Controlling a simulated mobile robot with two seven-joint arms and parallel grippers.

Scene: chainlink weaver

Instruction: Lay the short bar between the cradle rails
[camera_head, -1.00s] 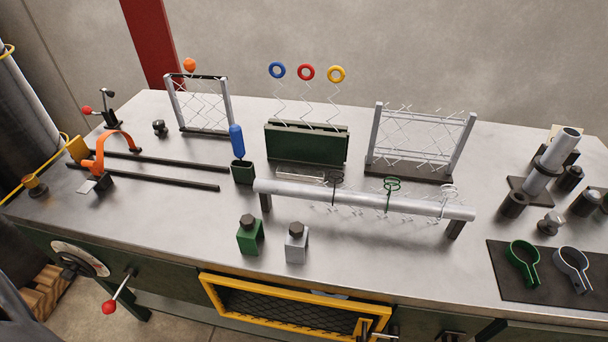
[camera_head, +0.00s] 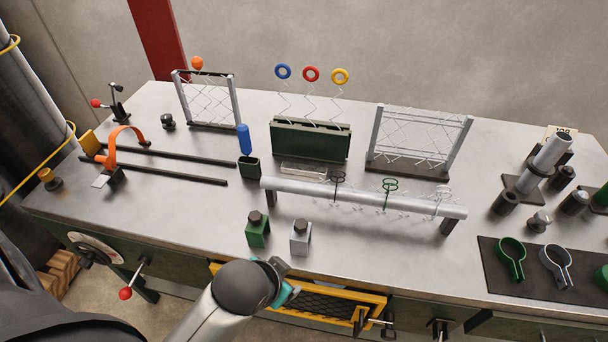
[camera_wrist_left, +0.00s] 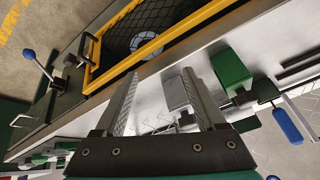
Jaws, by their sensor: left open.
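Two dark parallel rails (camera_head: 165,173) lie on the left of the bench with an orange arch (camera_head: 122,132) across their left part; they may be the cradle rails. I cannot single out the short bar with certainty. A small pale, clear-looking bar-shaped piece (camera_head: 303,169) lies before the dark green box, behind the long grey tube. My left gripper (camera_wrist_left: 160,76) is open and empty in the left wrist view. In the head view it hangs near the front bench edge, by the yellow-framed mesh opening, its fingertips largely hidden. My right gripper is in neither view.
A green block (camera_head: 257,230) and a grey block (camera_head: 300,238) stand near the front edge. The long grey tube (camera_head: 350,196) crosses the middle on feet. Upright mesh frames (camera_head: 236,100) stand behind. The yellow-framed mesh opening (camera_head: 345,302) is below the edge.

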